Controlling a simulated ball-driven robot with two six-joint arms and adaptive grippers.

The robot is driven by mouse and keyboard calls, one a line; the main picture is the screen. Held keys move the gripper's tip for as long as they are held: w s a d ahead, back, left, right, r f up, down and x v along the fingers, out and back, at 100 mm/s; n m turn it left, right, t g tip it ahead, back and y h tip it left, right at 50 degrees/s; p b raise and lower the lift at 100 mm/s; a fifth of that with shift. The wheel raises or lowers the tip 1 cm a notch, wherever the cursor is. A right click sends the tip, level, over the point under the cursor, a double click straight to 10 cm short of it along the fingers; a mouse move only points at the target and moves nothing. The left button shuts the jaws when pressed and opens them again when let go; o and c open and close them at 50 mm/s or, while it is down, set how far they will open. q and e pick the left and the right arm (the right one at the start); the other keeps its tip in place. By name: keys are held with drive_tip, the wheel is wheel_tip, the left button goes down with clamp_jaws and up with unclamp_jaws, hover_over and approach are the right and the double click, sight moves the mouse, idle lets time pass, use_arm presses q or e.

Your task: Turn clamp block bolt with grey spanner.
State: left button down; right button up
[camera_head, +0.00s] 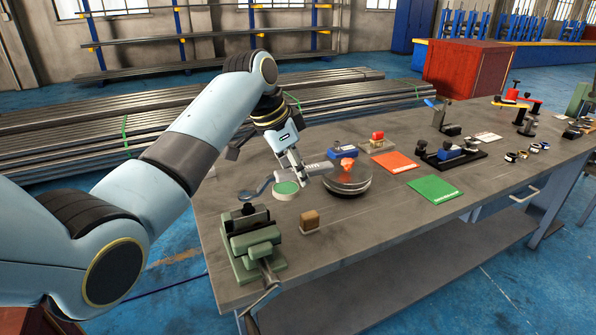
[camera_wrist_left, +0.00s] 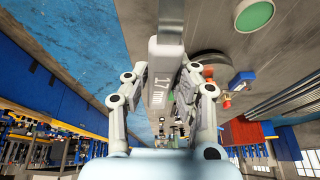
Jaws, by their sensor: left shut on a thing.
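My left gripper (camera_head: 293,168) is shut on the grey spanner (camera_head: 317,168) and holds it above the workbench. In the left wrist view, the spanner (camera_wrist_left: 163,62) lies between the fingers with "17 mm" on its handle. In the head view its light end points right, toward a round grey disc (camera_head: 347,184) with an orange knob (camera_head: 347,164). A blue block (camera_head: 342,153) stands behind this disc; it also shows in the left wrist view (camera_wrist_left: 243,81). I cannot tell which block is the clamp block, and no bolt shows clearly. My right gripper is not in view.
A green vise (camera_head: 252,244) and a wooden block (camera_head: 309,219) stand at the near left of the workbench (camera_head: 370,245). A green-topped round piece (camera_head: 285,188) lies below the gripper. Orange (camera_head: 395,162) and green (camera_head: 434,189) mats lie right. The front middle is clear.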

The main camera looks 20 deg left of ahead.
use_arm(q)
drive_tip(key=shift+f+b, duration=0.3)
drive_tip(key=shift+f, duration=0.2)
drive_tip(key=shift+r, duration=0.15)
drive_tip(key=shift+r+p, duration=0.1)
drive_tip(key=shift+p, duration=0.6)
drive_tip(key=shift+d, duration=0.1)
drive_tip(key=shift+p, duration=0.45)
drive_tip(key=shift+f+b, duration=0.5)
drive_tip(key=shift+f, duration=0.75)
